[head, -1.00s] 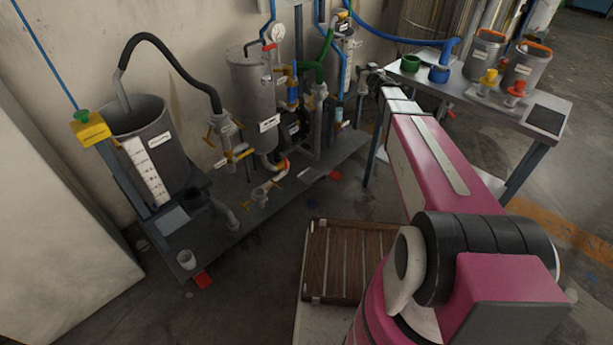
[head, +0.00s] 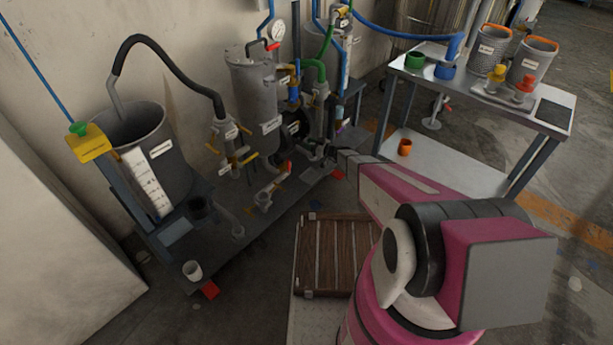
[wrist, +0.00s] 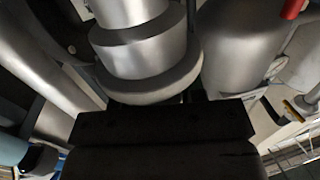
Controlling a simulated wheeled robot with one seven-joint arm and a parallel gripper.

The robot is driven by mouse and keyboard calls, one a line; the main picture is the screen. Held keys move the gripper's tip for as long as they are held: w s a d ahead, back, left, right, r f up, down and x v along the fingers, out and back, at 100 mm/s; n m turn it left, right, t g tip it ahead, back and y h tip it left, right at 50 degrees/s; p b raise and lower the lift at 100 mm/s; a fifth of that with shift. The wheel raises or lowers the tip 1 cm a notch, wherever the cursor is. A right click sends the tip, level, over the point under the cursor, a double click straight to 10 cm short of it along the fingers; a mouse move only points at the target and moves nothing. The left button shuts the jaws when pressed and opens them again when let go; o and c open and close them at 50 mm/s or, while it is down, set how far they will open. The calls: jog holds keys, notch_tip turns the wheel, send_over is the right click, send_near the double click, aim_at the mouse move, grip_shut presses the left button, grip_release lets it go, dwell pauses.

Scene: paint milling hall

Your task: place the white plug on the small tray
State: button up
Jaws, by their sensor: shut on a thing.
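My gripper (head: 331,152) is at the pipework of the pump skid, in front of the table's left side. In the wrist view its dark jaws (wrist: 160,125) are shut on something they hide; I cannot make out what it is. A stepped grey cylinder with a wide flange (wrist: 145,45) is just beyond them, and I cannot tell whether they touch it. I cannot pick out the white plug in either view. The small tray (head: 488,89) is on the table at the right, bearing a yellow plug (head: 496,75) and an orange-red plug (head: 525,86).
The metal table (head: 455,88) also bears a green cup (head: 414,61), a blue cup (head: 444,71), two grey buckets (head: 491,50) and a dark pad (head: 555,113). An orange cup (head: 405,147) is on its lower shelf. Tanks, hoses and valves crowd the skid (head: 260,225).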

jog(key=f, duration=0.3)
jog(key=shift+s+a+f, duration=0.15)
jog(key=shift+s+a, duration=0.1)
jog(key=shift+a, duration=0.15)
notch_tip(320, 180, down, 9)
jog(key=shift+f, duration=0.1)
jog(key=shift+f, duration=0.1)
jog(key=o, duration=1)
